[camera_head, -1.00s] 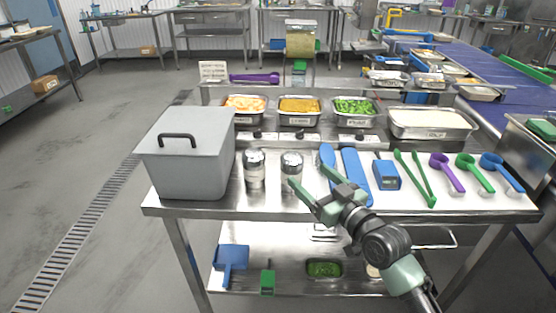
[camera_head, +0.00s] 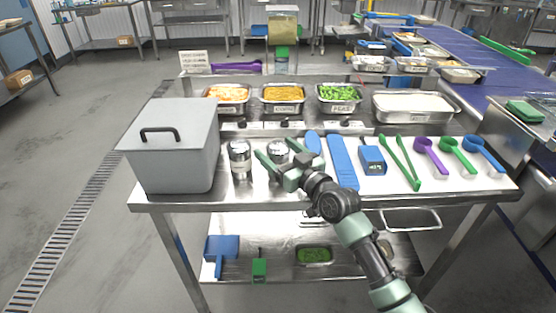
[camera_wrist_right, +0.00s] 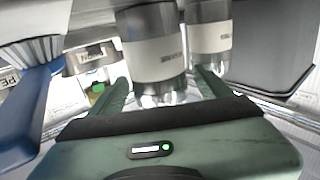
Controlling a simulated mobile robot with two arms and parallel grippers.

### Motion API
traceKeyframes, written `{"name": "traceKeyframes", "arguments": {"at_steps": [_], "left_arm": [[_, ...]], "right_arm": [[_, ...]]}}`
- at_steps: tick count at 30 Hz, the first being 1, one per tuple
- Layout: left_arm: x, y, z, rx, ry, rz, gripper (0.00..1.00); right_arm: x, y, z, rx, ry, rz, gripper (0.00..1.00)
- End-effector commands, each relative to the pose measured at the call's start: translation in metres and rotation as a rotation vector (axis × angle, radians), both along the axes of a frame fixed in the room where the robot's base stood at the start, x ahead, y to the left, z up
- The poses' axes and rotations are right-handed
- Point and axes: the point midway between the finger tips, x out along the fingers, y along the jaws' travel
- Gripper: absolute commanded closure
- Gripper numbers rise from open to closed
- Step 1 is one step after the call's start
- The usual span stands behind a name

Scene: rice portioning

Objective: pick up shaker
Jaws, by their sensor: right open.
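Two metal-topped shakers stand upright on the steel table. The left shaker (camera_head: 240,160) is beside the grey bin, and the right shaker (camera_head: 278,150) is just right of it. My right gripper (camera_head: 280,159) is open at the right shaker, with its fingers on either side of it and partly hiding it. In the right wrist view, the near shaker (camera_wrist_right: 153,48) shows between the green open fingers (camera_wrist_right: 165,88), its label band facing me. The other shaker (camera_wrist_right: 209,38) stands behind it, by the right finger. Whether the fingers touch the near shaker I cannot tell. My left gripper is not in view.
A grey lidded bin (camera_head: 170,160) stands left of the shakers. To the right lie blue utensils (camera_head: 342,162), a blue device (camera_head: 372,158), green tongs (camera_head: 402,162) and coloured scoops (camera_head: 430,155). Food pans (camera_head: 338,106) line the back.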

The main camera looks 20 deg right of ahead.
Motion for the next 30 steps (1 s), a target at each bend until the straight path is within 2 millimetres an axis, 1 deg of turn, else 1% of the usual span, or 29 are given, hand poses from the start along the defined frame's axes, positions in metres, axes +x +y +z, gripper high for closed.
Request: {"name": "traceKeyframes", "arguments": {"at_steps": [1,2,3,5,6,8,9,16,20,23,26,29,30], "left_arm": [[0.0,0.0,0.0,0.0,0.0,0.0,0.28],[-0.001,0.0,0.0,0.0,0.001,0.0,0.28],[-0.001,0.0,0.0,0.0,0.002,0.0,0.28],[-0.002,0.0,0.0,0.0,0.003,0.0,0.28],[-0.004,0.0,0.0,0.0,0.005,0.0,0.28],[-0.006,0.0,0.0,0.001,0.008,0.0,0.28],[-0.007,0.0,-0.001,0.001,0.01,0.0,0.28],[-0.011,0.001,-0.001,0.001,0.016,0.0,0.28],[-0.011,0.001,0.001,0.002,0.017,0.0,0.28],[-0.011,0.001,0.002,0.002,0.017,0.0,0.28],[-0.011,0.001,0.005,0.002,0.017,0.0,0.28],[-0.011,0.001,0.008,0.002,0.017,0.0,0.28],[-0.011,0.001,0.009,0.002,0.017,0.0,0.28]], "right_arm": [[0.0,0.0,0.0,0.0,0.0,0.0,0.27],[0.0,0.0,0.0,0.0,0.0,0.0,0.35],[0.0,0.0,0.0,0.0,0.0,0.0,0.46],[0.0,0.0,0.0,0.0,0.0,0.0,0.63],[0.0,0.0,0.0,0.0,0.0,0.0,0.74],[0.0,0.0,0.0,0.0,0.0,0.0,0.91],[0.0,0.0,0.001,0.001,-0.002,0.0,0.94],[0.0,0.0,0.002,0.001,-0.002,0.0,0.94],[0.0,0.0,0.009,0.0,-0.004,0.0,0.94],[0.0,0.0,0.021,0.001,-0.006,0.001,0.94],[0.0,0.0,0.04,0.001,-0.007,0.001,0.94],[0.0,0.0,0.065,0.002,-0.009,0.0,0.94],[0.0,0.0,0.077,0.0,-0.01,0.0,0.94]]}}
